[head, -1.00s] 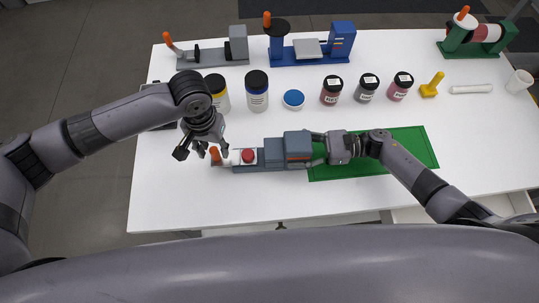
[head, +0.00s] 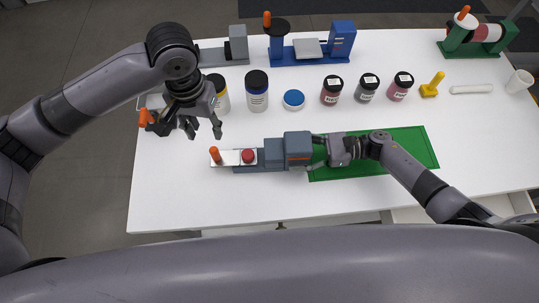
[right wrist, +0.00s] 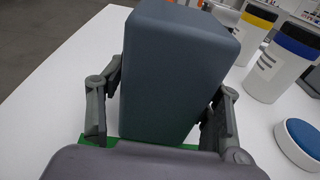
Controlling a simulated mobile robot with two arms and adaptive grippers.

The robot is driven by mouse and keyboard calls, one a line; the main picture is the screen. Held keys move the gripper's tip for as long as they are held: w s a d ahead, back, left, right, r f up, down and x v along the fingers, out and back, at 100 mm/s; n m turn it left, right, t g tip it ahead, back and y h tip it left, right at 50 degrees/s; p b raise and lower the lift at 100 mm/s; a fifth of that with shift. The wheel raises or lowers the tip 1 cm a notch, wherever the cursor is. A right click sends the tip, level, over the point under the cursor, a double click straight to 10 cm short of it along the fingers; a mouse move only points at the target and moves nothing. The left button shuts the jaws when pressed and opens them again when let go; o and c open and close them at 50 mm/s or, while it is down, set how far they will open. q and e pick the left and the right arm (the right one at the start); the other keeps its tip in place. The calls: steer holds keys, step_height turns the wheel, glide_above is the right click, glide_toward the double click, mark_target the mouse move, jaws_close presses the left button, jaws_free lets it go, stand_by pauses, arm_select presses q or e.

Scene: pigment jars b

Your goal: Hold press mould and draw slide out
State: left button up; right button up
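The press mould (head: 298,145) is a blue-grey block on a base, lying at the near middle of the table. Its slide (head: 230,158) extends to the left, a white plate with a red round piece (head: 248,156) on it and an upright orange knob (head: 215,154) at its left end. My left gripper (head: 203,132) is open and empty, above and left of the knob, apart from it. My right gripper (head: 322,149) is at the block's right end. In the right wrist view its fingers flank the block (right wrist: 172,75) on both sides; the exact contact is partly hidden.
A green mat (head: 405,150) lies under my right arm. Several jars, with a blue-lidded tub (head: 293,98), stand behind the mould. A blue press (head: 312,48) and a green roller device (head: 475,38) stand at the back. The table's front left is clear.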

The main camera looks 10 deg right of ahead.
steer(key=o, duration=0.4)
steer(key=shift+w+r, duration=0.15)
steer(key=shift+r, duration=0.15)
steer(key=shift+c, duration=0.2)
steer(key=d, duration=0.8)
steer(key=d+r, duration=0.1)
steer(key=d, duration=0.3)
steer(key=shift+s+r, duration=0.1)
steer(key=shift+s, duration=0.15)
steer(key=shift+a, duration=0.1)
